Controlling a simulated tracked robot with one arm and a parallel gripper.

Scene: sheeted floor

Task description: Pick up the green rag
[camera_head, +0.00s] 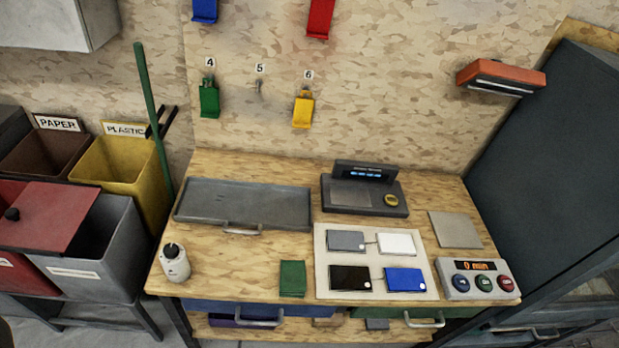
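The green rag (293,278) lies folded flat on the wooden workbench (232,272), near its front edge and left of a pale board. Nothing covers it. Another green item (209,100) hangs on the wall under the label 4; it looks like a cloth or tag. My gripper is not in view, so its distance from the rag cannot be told.
A white bottle (175,263) stands at the bench's front left corner. A grey tray (250,199) and a scale (364,190) sit behind the rag. The pale board (376,287) carries several coloured plates. A button box (479,279) is at right. Bins (124,165) stand left.

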